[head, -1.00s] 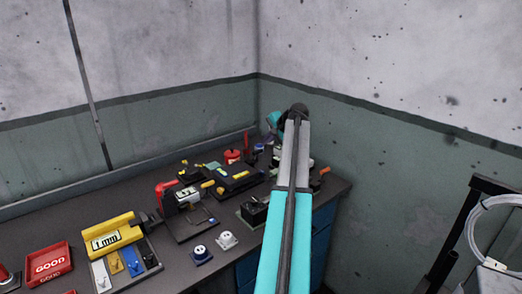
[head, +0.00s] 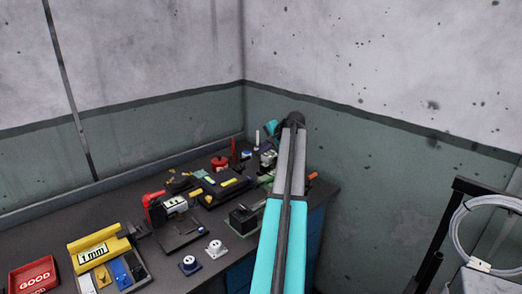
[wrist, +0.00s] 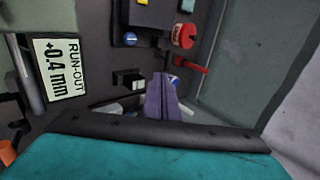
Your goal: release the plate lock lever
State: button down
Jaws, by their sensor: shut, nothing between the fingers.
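My gripper (wrist: 163,97) shows in the wrist view with its two purple-grey fingers together and nothing between them. It is over the bench near a small black-and-white block (wrist: 128,80). A thin red upright piece (head: 234,148) stands at the back of the bench in the head view.
A display reading "RUN-OUT +0.4 mm" (wrist: 58,75) is left in the wrist view. A red round part (wrist: 184,35) is beyond the bar. The dark bench (head: 140,262) holds a yellow "1 mm" block (head: 97,252), a red GOOD tray (head: 33,276) and several fixtures. Walls meet behind it.

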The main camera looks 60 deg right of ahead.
jog(key=p, duration=0.3)
send_near(247, 159)
jog(key=a+x, duration=0.1)
jog(key=x, duration=0.4)
jog(key=shift+w+d+f, duration=0.5)
jog(key=shift+w+d+r, duration=0.2)
jog(key=shift+w+r, duration=0.1)
jog(key=shift+w, duration=0.2)
jog(key=shift+w+d+r, duration=0.15)
jog(key=shift+w+r, duration=0.1)
jog(key=shift+w, duration=0.25)
jog(key=shift+r, duration=0.2)
jog(key=shift+r, duration=0.6)
